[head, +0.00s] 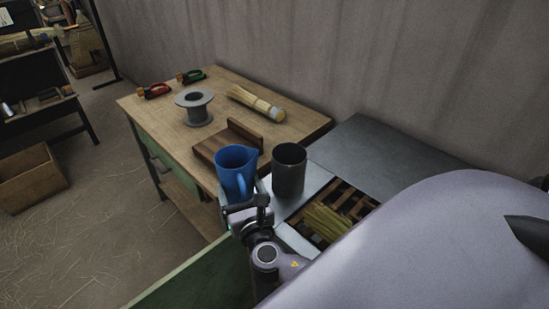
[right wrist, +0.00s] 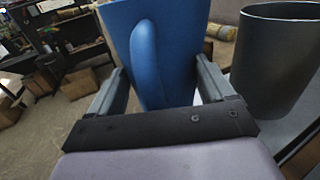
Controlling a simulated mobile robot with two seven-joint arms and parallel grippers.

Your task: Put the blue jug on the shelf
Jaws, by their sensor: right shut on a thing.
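The blue jug (head: 235,168) is upright near the front corner of the wooden table, its handle facing me. My right gripper (head: 247,207) is shut on the jug; in the right wrist view its fingers (right wrist: 165,90) sit on both sides of the jug (right wrist: 178,45). I cannot tell whether the jug's base touches a surface. A shelf under the wooden tabletop (head: 183,198) shows partly. My left gripper does not show.
A dark grey cylinder (head: 289,170) stands just right of the jug. A wooden block (head: 228,143), a grey spool (head: 196,108), a straw bundle (head: 256,102) and red-handled pliers (head: 154,91) lie on the table.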

